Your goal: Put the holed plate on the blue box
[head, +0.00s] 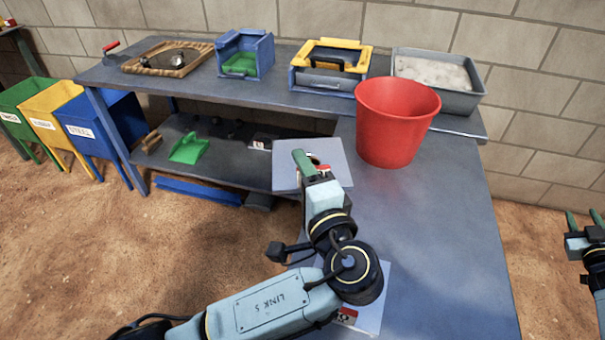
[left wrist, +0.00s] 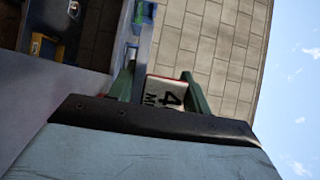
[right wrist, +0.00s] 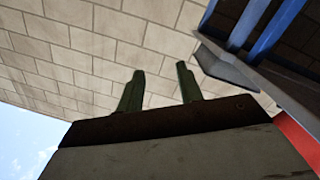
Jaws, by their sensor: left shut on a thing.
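A flat pale grey-blue plate (head: 287,179) is at my left gripper (head: 312,163), above the near edge of the far bench. The left gripper is shut on it by a white and red marked part (left wrist: 165,91), which shows between the green fingers in the left wrist view. The gripper covers the plate's middle, so its holes are not clear. A blue box (head: 228,52) with a green inside stands on the far bench. Right of it is a blue box with a yellow frame on top (head: 342,44). My right gripper (head: 584,219) is open and empty at the right edge.
A red bucket (head: 395,125) stands on the bench right of the plate. A grey tray of pale material (head: 437,72) and a wooden tray (head: 160,57) are at the back. Another pale plate with a red label (head: 374,300) lies partly under my left arm. The right bench is mostly clear.

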